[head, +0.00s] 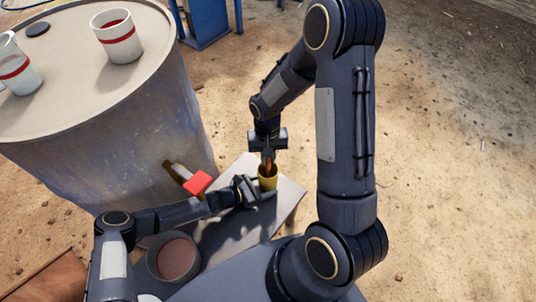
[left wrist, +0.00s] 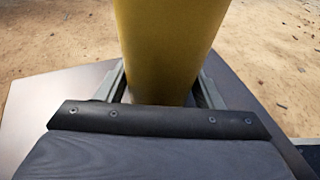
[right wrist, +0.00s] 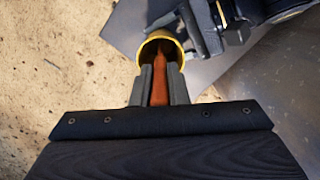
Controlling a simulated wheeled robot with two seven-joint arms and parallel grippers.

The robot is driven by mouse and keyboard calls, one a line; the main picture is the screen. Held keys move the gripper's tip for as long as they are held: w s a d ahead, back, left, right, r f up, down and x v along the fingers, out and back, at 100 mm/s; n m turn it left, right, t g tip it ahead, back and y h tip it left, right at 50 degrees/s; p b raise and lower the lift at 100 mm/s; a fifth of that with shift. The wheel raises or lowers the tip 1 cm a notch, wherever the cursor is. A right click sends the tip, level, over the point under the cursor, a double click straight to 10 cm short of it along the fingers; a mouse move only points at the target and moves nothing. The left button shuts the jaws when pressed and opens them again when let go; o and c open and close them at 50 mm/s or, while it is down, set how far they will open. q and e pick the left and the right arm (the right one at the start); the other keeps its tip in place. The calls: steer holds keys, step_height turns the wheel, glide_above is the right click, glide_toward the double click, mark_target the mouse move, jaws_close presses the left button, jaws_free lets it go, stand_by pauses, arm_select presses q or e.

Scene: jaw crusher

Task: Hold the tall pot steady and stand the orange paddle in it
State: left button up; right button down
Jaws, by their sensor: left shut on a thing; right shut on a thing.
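The tall yellow pot (head: 268,183) stands upright on a grey table (head: 225,246). My left gripper (head: 259,190) is shut around its sides; the pot fills the middle of the left wrist view (left wrist: 170,45) between the two fingers. The orange paddle (right wrist: 159,85) is in the fingers of my right gripper (right wrist: 159,88), which points down from above the pot. In the right wrist view the paddle's far end reaches into the pot's mouth (right wrist: 146,45). How deep it goes, and whether it touches the bottom, is hidden.
A large drum (head: 110,140) behind carries white cups with red bands (head: 118,38). Sandy ground lies to the right.

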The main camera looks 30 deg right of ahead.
steer(key=c, duration=1.3)
jaws_free()
steer(key=shift+c, duration=0.2)
steer(key=r, duration=0.4)
steer(key=w+r, duration=0.1)
steer(key=r, duration=0.7)
steer(key=shift+w+d, duration=0.15)
steer(key=shift+d, duration=0.1)
arm_select(q)
steer(key=o, duration=0.8)
steer(key=shift+o, duration=0.2)
